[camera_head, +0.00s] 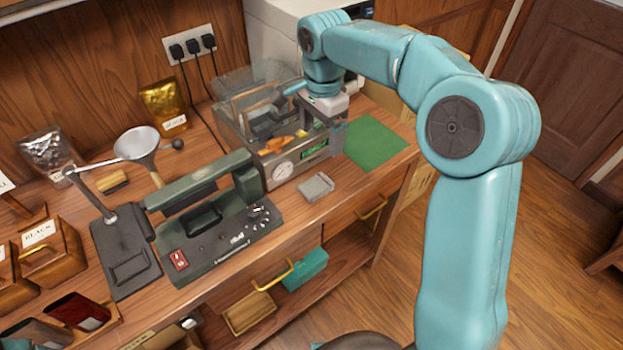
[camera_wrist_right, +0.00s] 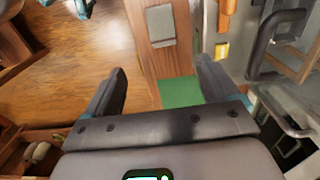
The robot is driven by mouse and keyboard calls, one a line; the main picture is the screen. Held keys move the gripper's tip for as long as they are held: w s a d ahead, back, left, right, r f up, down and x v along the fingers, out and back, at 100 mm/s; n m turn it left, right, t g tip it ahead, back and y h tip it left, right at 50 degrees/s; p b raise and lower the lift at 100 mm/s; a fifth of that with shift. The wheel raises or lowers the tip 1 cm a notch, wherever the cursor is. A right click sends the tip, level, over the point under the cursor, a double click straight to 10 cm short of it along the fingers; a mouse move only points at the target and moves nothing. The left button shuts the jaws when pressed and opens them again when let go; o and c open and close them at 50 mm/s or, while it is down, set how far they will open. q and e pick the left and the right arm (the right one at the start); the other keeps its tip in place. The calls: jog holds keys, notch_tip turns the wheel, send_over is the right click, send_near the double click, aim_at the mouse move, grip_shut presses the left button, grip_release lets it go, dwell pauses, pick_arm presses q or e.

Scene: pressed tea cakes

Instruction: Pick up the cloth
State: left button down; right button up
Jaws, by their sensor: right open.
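A small grey folded piece, which looks like the cloth (camera_head: 316,187), lies flat on the wooden worktop near its front edge. It also shows in the right wrist view (camera_wrist_right: 161,26), beyond my fingertips. A flat green mat (camera_head: 375,143) lies on the worktop to the right of the glass-walled machine; part of it shows between my fingers in the right wrist view (camera_wrist_right: 180,93). My right gripper (camera_head: 328,124) is open and empty, above the worktop between the machine and the mat, apart from the grey cloth. My left gripper is out of view.
The glass-walled machine (camera_head: 284,166) with a gauge stands close beside my right gripper. A dark green sealer (camera_head: 215,225) is to the left of the cloth.

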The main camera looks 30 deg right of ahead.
send_over(318, 184)
jog(key=f, duration=1.1)
jog(key=shift+d, duration=0.35)
jog(key=shift+f, duration=0.3)
jog(key=f, duration=0.1)
jog(key=f+p, duration=0.1)
jog(key=f, duration=0.2)
jog(key=shift+a+f+p, duration=0.15)
jog(key=shift+a+p, duration=0.15)
jog(key=shift+p, duration=0.05)
jog(key=shift+w+f, duration=0.1)
jog(key=shift+f, duration=0.2)
jog(key=shift+r, duration=0.1)
jog(key=shift+s, duration=0.2)
jog(key=c, duration=0.4)
jog(key=shift+w, duration=0.1)
jog(key=c, duration=0.8)
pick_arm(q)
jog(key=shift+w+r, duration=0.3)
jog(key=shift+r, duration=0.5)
